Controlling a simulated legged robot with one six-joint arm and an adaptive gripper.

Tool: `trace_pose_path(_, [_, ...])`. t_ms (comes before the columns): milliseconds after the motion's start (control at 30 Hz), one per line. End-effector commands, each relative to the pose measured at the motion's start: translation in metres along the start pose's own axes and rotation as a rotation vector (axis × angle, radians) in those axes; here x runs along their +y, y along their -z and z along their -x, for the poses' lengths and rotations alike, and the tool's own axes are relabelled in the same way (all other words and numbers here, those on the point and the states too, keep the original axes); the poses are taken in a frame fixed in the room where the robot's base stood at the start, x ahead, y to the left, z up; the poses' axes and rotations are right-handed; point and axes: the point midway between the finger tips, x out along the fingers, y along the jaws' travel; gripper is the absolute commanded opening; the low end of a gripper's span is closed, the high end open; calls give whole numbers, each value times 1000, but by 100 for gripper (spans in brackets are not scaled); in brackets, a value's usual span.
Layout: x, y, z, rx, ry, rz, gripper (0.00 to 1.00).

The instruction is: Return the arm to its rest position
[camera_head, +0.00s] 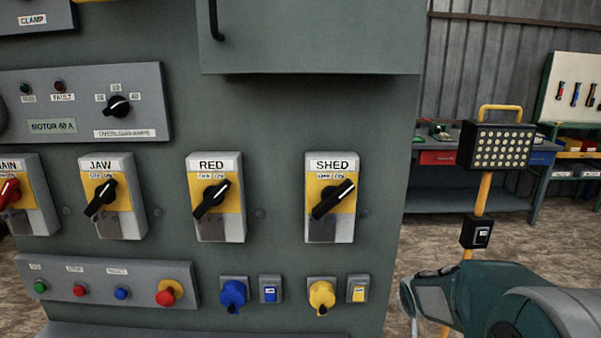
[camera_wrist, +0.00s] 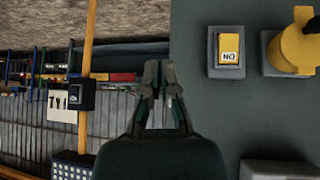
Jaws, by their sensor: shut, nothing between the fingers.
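My arm (camera_head: 500,304) enters the head view at the lower right, in front of the floor beside the cabinet's right edge. My gripper's fingers cannot be made out there. In the wrist view my gripper (camera_wrist: 160,66) is shut and empty, its fingertips close together. It appears over the edge of the green cabinet (camera_wrist: 215,120). That view is upside down, with the floor at the top. A yellow rocker switch (camera_wrist: 228,52) and a yellow knob or plug (camera_wrist: 298,48) lie to the gripper's right, apart from it.
The cabinet (camera_head: 290,115) fills the left and middle, with rotary switches labelled JAW (camera_head: 104,197), RED (camera_head: 213,197) and SHED (camera_head: 332,198). A lamp (camera_head: 497,146) on a yellow pole stands right of it, close behind my arm. A workbench (camera_head: 460,200) is farther back.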

Motion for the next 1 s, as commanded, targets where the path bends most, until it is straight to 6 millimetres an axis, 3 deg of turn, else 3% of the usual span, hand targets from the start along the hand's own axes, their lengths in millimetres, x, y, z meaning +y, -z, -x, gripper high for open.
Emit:
trace_pose_path(33, [-2, 0, 22, 0, -3, 3, 0])
trace_pose_path(267, [-9, -21, 103, -43, -4, 12, 0])
trace_pose_path(600, [-23, -84, 206, -115, 48, 37, 0])
trace_pose_path(800, [-32, -131, 252, -155, 105, 63, 0])
trace_pose_path(1000, [-37, -160, 272, -181, 143, 83, 0])
